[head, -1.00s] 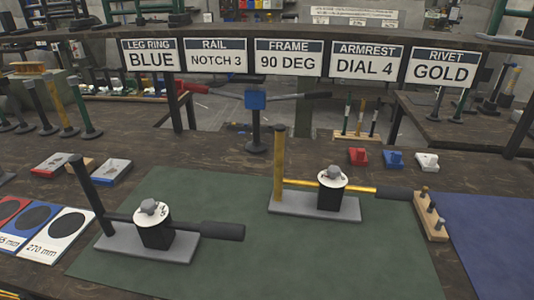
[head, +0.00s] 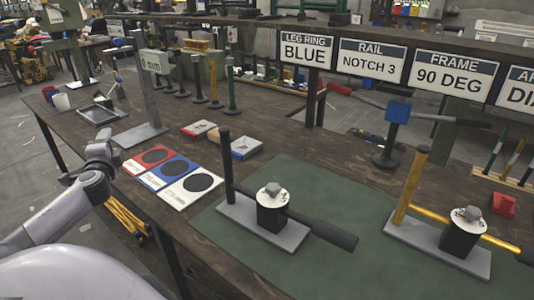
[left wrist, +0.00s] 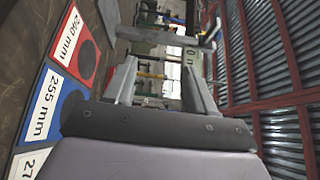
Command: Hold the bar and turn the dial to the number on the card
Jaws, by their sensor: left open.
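A black press (head: 231,170) stands on a grey base on the green mat, with a black-gripped bar (head: 328,234) pointing right. Its white dial (head: 273,195) with a grey knob sits on a black block. A second press (head: 409,190) has a yellow post, a yellow bar (head: 498,243) and a similar dial (head: 467,219). The dial marks are too small to read. The armrest card (head: 519,88) is cut off at the right edge. My left gripper (head: 103,142) is at the table's left edge, clear of both presses. In the left wrist view its fingers (left wrist: 160,85) are apart and empty.
Red, blue and white size cards (head: 190,187) lie between my left gripper and the black press. A grey upright stand (head: 145,130) is farther left. A blue-headed stand (head: 397,112) is behind the yellow press.

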